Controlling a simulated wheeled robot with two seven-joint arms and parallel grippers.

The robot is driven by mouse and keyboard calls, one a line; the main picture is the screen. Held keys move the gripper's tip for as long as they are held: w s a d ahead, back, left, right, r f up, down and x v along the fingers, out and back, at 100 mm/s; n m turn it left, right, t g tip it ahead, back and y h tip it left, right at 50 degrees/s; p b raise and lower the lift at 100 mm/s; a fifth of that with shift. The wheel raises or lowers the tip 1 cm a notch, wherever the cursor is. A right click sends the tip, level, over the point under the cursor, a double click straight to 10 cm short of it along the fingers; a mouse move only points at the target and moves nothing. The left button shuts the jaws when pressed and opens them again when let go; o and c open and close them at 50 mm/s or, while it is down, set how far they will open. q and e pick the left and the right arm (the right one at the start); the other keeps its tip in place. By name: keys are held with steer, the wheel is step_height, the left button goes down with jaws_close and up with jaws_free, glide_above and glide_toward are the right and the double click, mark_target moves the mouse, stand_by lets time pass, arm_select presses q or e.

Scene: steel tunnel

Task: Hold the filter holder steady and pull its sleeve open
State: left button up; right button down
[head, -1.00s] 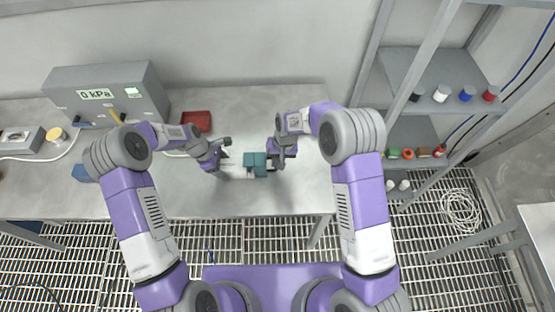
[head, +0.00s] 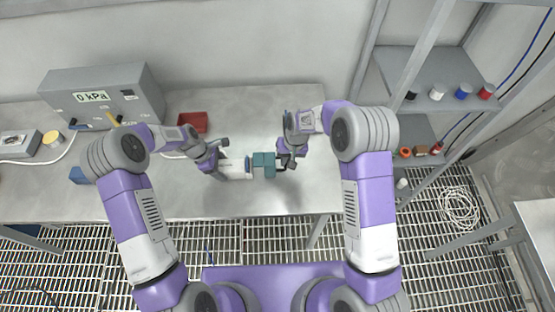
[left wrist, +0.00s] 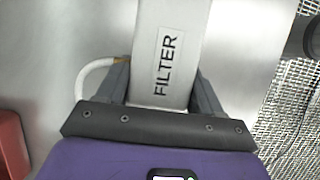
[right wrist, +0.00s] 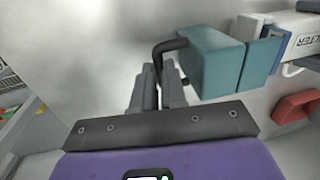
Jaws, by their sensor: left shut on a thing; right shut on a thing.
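The filter holder (head: 236,171) is a white box lying on the steel bench. Its FILTER label shows in the left wrist view (left wrist: 166,65). My left gripper (left wrist: 160,90) has its fingers on both sides of the white body and is shut on it. The teal sleeve (right wrist: 207,60) is at the holder's right end in the head view (head: 264,165). A blue frame (right wrist: 279,50) shows between the teal part and the white body. A black bent handle (right wrist: 166,47) sticks out of the sleeve. My right gripper (right wrist: 156,82) is shut on this handle; the fingers partly hide it.
A grey gauge box (head: 104,98) reading 0 kPa and a red tray (head: 193,122) stand behind on the bench. A white hose (left wrist: 92,76) runs beside the holder. A shelf rack (head: 425,90) with spools stands right. The bench right of my right gripper is bare.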

arm_select(q)
steer(key=shift+a, duration=0.1)
arm_select(e)
steer(key=c, duration=1.2)
jaws_free()
steer(key=shift+o, duration=0.2)
step_height(320, 180, up, 12)
steer(key=d, duration=0.2)
arm_select(q)
steer(key=o, duration=1.2)
steer(key=shift+o, duration=0.2)
steer(key=v, duration=1.2)
